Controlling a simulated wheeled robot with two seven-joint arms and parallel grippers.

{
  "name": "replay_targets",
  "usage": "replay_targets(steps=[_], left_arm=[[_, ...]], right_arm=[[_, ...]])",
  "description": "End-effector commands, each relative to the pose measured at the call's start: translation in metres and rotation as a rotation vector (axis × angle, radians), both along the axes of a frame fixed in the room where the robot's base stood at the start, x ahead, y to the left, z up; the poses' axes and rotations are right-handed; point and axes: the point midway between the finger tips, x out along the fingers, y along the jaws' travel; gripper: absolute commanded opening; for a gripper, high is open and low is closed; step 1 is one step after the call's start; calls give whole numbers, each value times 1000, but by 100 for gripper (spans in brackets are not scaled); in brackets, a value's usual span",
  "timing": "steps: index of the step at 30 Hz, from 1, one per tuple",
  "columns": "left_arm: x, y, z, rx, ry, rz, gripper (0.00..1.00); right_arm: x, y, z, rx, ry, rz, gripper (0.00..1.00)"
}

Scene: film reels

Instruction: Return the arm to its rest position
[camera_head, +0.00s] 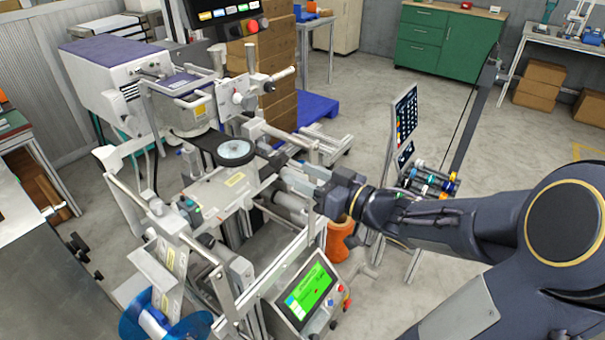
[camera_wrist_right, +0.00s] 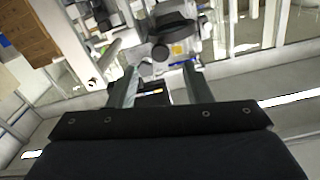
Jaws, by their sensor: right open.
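My right arm reaches in from the right in the head view. Its gripper (camera_head: 279,169) points left at the film machine (camera_head: 215,190), close to its upper deck. In the right wrist view the two fingers of the gripper (camera_wrist_right: 160,86) stand apart with nothing seen held between them. A round grey disc with a dark rim (camera_head: 235,152) lies on the machine's deck, just left of the fingertips. I cannot tell whether the fingers touch the machine. My left gripper is not in view.
A rack of small coloured rolls (camera_head: 431,181) and an upright dark display (camera_head: 405,117) stand close behind the arm. A blue reel (camera_head: 160,322) is at the lower left. Open floor (camera_head: 505,150) lies beyond the arm.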

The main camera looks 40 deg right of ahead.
Motion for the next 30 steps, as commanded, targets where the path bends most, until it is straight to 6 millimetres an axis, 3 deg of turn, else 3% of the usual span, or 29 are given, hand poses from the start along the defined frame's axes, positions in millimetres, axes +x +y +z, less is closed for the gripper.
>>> replay_targets(steps=[11, 17, 21, 25, 30], left_arm=[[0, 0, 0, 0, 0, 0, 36], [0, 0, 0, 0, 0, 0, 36], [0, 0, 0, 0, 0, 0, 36], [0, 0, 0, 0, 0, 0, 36], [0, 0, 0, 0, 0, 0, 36]], right_arm=[[3, -4, 1, -17, 8, -40, 45], [3, -31, 2, -86, 125, -308, 45], [-22, -37, -19, -83, 343, -460, 45], [-61, -11, -50, -42, 600, -452, 45], [-119, 51, -79, 4, 890, -261, 45]])
